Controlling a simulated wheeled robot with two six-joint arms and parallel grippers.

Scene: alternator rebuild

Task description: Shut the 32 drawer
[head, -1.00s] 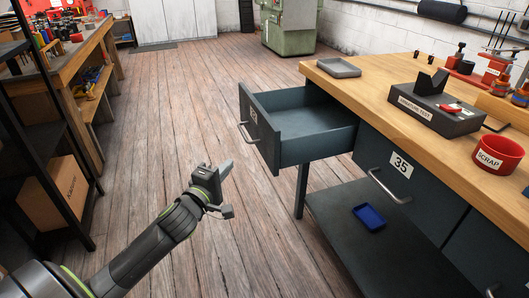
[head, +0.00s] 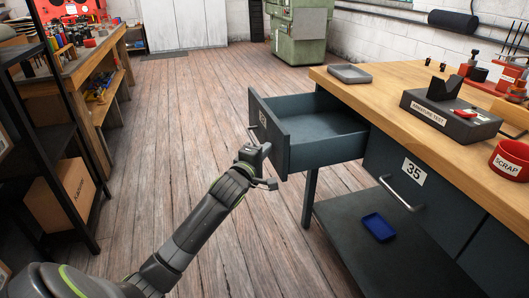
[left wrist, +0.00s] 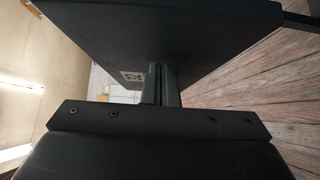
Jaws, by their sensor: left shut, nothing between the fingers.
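The 32 drawer (head: 318,147) hangs pulled out of the workbench's near left end in the head view, and its inside looks empty. Its front panel (head: 270,128) faces left and carries a bar handle and a label, seen at a slant. My left gripper (head: 264,168) is shut and empty, close in front of the panel's lower near part; I cannot tell whether it touches. In the left wrist view the dark panel (left wrist: 190,35) fills the upper middle, with a label on it, just beyond the shut fingers (left wrist: 164,85). My right gripper is not in view.
The 35 drawer (head: 395,185) is shut beside it. A lower shelf (head: 345,225) holds a blue tray (head: 379,227). A grey tray (head: 349,74), an armature test block (head: 450,118) and a red scrap bin (head: 512,160) stand on the benchtop.

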